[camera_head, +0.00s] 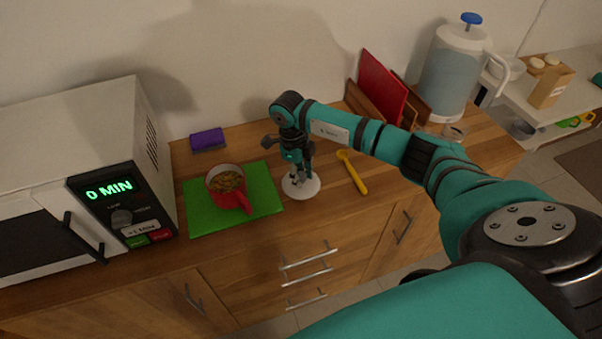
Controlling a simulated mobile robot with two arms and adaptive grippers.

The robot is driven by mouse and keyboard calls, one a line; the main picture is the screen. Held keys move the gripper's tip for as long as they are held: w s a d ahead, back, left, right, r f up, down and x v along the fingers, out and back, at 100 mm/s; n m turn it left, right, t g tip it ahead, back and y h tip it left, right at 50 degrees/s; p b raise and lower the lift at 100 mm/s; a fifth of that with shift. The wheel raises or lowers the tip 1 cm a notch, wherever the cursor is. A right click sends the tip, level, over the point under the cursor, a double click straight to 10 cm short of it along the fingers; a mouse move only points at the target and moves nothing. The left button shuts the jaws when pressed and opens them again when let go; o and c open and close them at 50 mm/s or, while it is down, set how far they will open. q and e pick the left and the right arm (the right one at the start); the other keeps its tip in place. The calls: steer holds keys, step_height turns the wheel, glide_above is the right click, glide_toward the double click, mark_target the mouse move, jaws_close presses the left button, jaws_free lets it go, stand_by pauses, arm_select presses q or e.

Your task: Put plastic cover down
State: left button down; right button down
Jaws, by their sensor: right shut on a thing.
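The plastic cover (302,190) is a whitish, round, shallow lid just right of the green mat, at the counter surface. My right gripper (299,178) points down over its middle and is shut on it. The fingers hide the cover's centre, and I cannot tell whether its rim fully touches the wood. A red bowl (228,190) with a handle and food in it stands uncovered on the green mat (265,197). My left gripper is not in view.
A microwave (100,120) reading 0 MIN stands at left. A purple sponge (207,139) lies behind the mat. A yellow spoon (353,173) lies right of the cover. Red and wooden boards (382,88) and a water dispenser (455,75) stand at the back right.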

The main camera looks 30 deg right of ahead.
steer(key=shift+f, duration=0.2)
steer(key=c, duration=1)
jaws_free()
steer(key=shift+c, duration=0.2)
steer(key=shift+r, duration=0.2)
step_height(320, 180, up, 12)
steer(key=w+b, duration=0.1)
steer(key=b, duration=0.2)
steer(key=shift+w+a, duration=0.25)
steer(key=shift+a, duration=0.2)
steer(key=shift+f, duration=0.1)
